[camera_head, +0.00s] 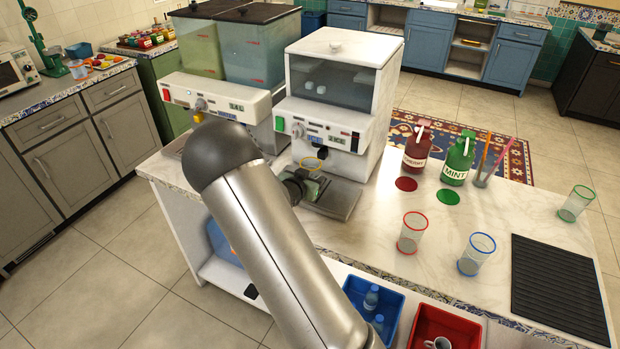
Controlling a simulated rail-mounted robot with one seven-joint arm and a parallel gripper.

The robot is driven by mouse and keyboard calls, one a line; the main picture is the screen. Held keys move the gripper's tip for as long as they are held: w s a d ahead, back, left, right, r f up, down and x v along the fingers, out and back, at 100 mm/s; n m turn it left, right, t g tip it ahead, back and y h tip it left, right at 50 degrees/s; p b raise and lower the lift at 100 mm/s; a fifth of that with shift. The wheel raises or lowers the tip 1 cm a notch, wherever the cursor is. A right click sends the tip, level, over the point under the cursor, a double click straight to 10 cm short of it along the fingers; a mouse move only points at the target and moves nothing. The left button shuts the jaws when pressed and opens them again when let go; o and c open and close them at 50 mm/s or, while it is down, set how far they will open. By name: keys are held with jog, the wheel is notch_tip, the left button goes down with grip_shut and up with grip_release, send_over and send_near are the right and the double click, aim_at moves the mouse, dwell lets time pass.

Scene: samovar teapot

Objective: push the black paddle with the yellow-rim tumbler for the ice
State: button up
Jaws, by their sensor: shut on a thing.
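The yellow-rim tumbler (313,166) is at the front of the white ice machine (330,112), above its grey drip tray (338,201). My gripper (305,186) is shut on the tumbler, low on its side. The black paddle (321,153) on the machine front is just above and behind the tumbler's rim. I cannot tell whether the rim touches the paddle. The tumbler looks upright; my gripper and arm hide part of its lower left, and its contents are unclear. A few pale ice cubes (314,87) show in the machine's hopper.
A two-tank drink machine (235,100) stands close on the left. Right on the counter are a red bottle (418,150), a green mint bottle (457,160), red-rim (412,233), blue-rim (475,255) and green-rim (575,204) tumblers, and a black ribbed mat (556,287).

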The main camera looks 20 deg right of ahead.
jog(key=s+a, duration=0.2)
jog(key=s+a+p, duration=0.1)
jog(key=s+a, duration=0.1)
jog(key=a, duration=0.1)
jog(key=s+a, duration=0.2)
jog(key=a, duration=0.1)
jog(key=shift+s+p, duration=0.1)
jog(key=shift+p, duration=0.25)
